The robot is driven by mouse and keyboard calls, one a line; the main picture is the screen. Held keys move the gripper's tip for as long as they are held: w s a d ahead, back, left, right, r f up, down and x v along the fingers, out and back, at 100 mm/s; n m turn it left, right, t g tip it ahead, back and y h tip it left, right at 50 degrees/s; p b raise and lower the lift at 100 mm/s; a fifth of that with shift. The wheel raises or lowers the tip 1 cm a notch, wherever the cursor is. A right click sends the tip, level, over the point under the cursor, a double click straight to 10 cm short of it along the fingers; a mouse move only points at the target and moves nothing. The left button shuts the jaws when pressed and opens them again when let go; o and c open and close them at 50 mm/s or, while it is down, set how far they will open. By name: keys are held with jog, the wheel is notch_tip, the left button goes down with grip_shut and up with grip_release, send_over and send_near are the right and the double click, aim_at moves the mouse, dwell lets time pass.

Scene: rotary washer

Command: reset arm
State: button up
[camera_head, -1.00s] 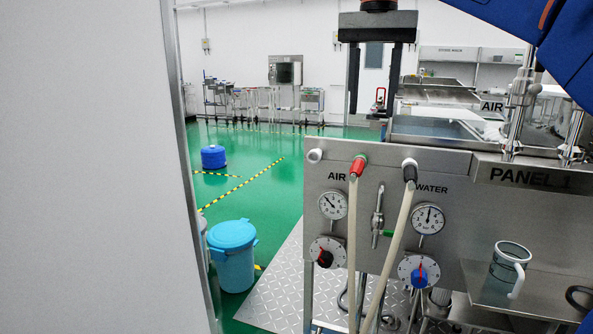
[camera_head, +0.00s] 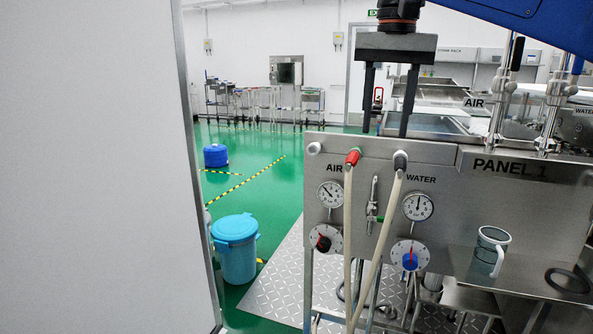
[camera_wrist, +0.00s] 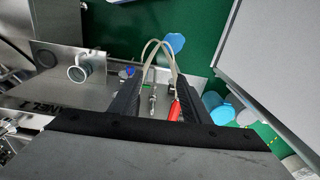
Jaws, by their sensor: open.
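My gripper (camera_head: 386,132) hangs fingers-down in the head view, with its two dark fingers apart and nothing between them. It is above and behind the top edge of the steel panel (camera_head: 470,205). The wrist view looks down past both fingers onto the panel, hoses and floor. The red part also shows near the right finger in the wrist view (camera_wrist: 174,110); I cannot tell the gap there.
The panel carries an air gauge (camera_head: 331,194), a water gauge (camera_head: 418,207) and knobs. A mug (camera_head: 491,251) stands on the side shelf (camera_head: 520,271). A blue bin (camera_head: 236,250) is at left. A large pale surface (camera_head: 90,170) fills the far left. Green floor (camera_head: 270,195) beyond is mostly open.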

jog(key=s+d+f+n+t, duration=0.1)
jog(key=s+d+f, duration=0.3)
jog(key=f, duration=0.8)
jog(key=s+d+f+n+t, duration=0.1)
jog(key=s+d+f, duration=0.3)
jog(key=s+f, duration=0.4)
jog(key=s+d+f+n+t, duration=0.1)
jog(key=s+d+f, duration=0.3)
jog(key=f, duration=1.3)
jog(key=shift+s+d+f+t, duration=0.35)
jog(key=shift+s+t, duration=0.25)
jog(key=shift+s, duration=0.3)
